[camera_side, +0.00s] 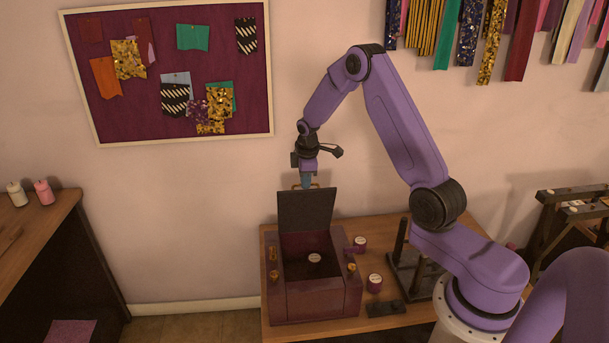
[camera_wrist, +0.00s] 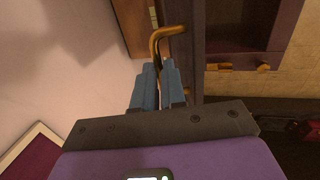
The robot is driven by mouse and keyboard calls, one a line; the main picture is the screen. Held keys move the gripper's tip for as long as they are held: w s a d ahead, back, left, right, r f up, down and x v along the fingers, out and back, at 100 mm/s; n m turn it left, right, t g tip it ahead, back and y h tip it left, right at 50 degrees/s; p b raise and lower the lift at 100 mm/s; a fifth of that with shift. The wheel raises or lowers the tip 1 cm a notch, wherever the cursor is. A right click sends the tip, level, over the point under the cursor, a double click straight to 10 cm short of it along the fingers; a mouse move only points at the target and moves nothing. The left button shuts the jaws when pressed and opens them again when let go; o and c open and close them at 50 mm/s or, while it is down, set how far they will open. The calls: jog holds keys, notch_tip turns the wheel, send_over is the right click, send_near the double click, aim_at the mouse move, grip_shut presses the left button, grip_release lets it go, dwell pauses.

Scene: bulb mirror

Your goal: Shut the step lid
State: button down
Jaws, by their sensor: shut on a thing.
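The step lid (camera_side: 305,211) is a dark panel standing upright, open, at the back of the dark red box (camera_side: 318,303). A brass handle (camera_wrist: 163,36) sits at the lid's top edge; in the side view it shows small beside the fingertips. My gripper (camera_side: 306,183) is at the lid's top edge from above. Its blue fingers (camera_wrist: 160,72) are shut on the brass handle, though the exact contact is partly hidden by the fingers. The box interior is open to view.
A jar with a pale top (camera_side: 315,258) is inside the box. Brass fittings (camera_side: 273,274) sit on its side ledges. Two similar jars (camera_side: 360,243) (camera_side: 374,283) and a dark rack (camera_side: 405,270) stand to the right on the wooden table (camera_side: 345,333). The wall is close behind.

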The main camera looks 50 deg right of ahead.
aim_at(309, 201)
jog(key=s+a+f, duration=0.9)
jog(key=s+a, duration=0.2)
jog(key=c, duration=1.5)
grip_release()
jog(key=shift+s+a+f, duration=0.1)
jog(key=shift+f, duration=0.05)
jog(key=shift+c, duration=0.2)
jog(key=o, duration=0.3)
jog(key=shift+o, duration=0.2)
